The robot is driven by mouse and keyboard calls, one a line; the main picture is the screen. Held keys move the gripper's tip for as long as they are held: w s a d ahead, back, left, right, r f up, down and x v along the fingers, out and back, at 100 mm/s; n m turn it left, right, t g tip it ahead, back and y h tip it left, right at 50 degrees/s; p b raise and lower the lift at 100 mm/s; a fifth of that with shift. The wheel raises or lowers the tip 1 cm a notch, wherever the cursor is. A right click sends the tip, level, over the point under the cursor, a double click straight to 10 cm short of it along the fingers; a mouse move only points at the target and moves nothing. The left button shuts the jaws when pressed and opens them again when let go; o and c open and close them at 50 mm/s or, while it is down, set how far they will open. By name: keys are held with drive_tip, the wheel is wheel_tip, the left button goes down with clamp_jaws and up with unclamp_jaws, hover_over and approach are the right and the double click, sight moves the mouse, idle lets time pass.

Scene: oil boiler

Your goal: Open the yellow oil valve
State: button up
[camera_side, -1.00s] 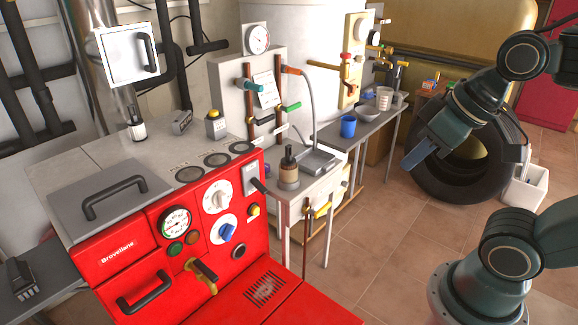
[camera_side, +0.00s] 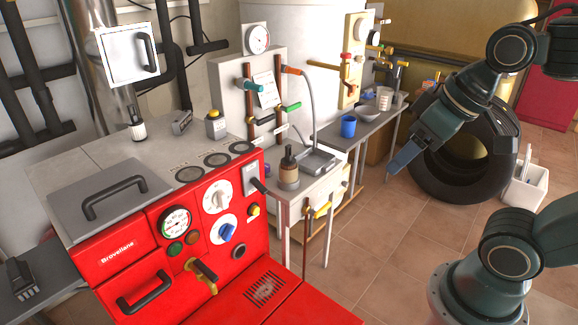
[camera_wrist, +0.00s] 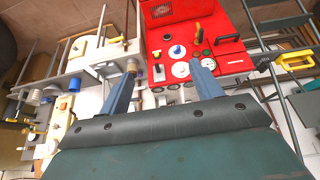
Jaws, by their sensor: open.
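A yellow valve handle (camera_side: 322,211) sits on the pipework at the front of the small side table, right of the red boiler. What looks like the same yellow handle (camera_wrist: 118,40) shows in the wrist view, above the left finger. Another yellow handle (camera_side: 325,66) is on the panel at the back; I cannot tell from the pictures which is the oil valve. My gripper (camera_side: 399,163) hangs in the air right of the side table, apart from both handles. In the wrist view my gripper (camera_wrist: 163,88) is open, its blue fingers wide apart with nothing held.
The red boiler (camera_side: 125,262) stands at the left front with dials, knobs and handles. A brown-capped bottle (camera_side: 289,170) and a metal tray (camera_side: 317,160) stand on the side table. A blue cup (camera_side: 348,127) is behind. A large tyre (camera_side: 433,178) stands at right. The tiled floor between is clear.

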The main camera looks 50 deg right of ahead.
drive_tip(key=o, duration=0.7)
drive_tip(key=w, duration=0.3)
drive_tip(key=w+d+r, duration=0.1)
drive_tip(key=shift+w, duration=0.15)
drive_tip(key=w+d+g, duration=0.2)
drive_tip(key=w+d, duration=0.2)
drive_tip(key=w, duration=0.6)
drive_tip(key=g, duration=0.3)
hover_over(323, 208)
wheel_tip(323, 208, down, 36)
drive_tip(key=shift+d, duration=0.1)
drive_tip(key=shift+f, duration=6.85)
